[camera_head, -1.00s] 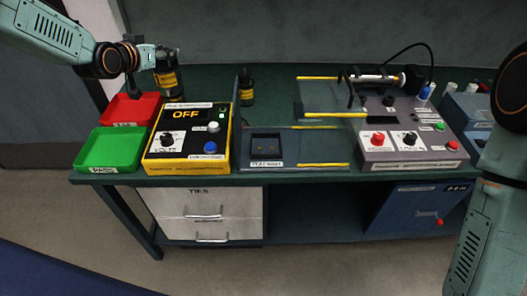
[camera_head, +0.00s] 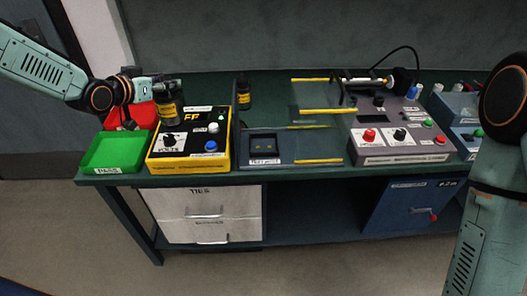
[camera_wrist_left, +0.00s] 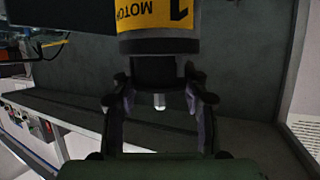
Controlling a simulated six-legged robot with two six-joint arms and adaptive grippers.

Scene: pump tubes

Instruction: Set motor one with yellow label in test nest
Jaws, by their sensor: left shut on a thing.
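Motor one (camera_head: 169,108) is a dark cylinder with a yellow label. My left gripper (camera_head: 163,86) is shut on its top end and holds it upright in front of the power box's display. In the left wrist view the motor (camera_wrist_left: 156,45) shows its yellow label with "MOTOR 1", and the gripper's fingers (camera_wrist_left: 158,103) close around its narrow end. The test nest (camera_head: 264,160) is a small dark recessed fixture to the right of the yellow box. My right arm shows at the right edge, but its gripper is out of view.
A green tray (camera_head: 115,150) and a red tray (camera_head: 143,116) sit at left. Another yellow-labelled motor (camera_head: 243,94) stands behind the nest. A grey control box (camera_head: 400,157) is at right.

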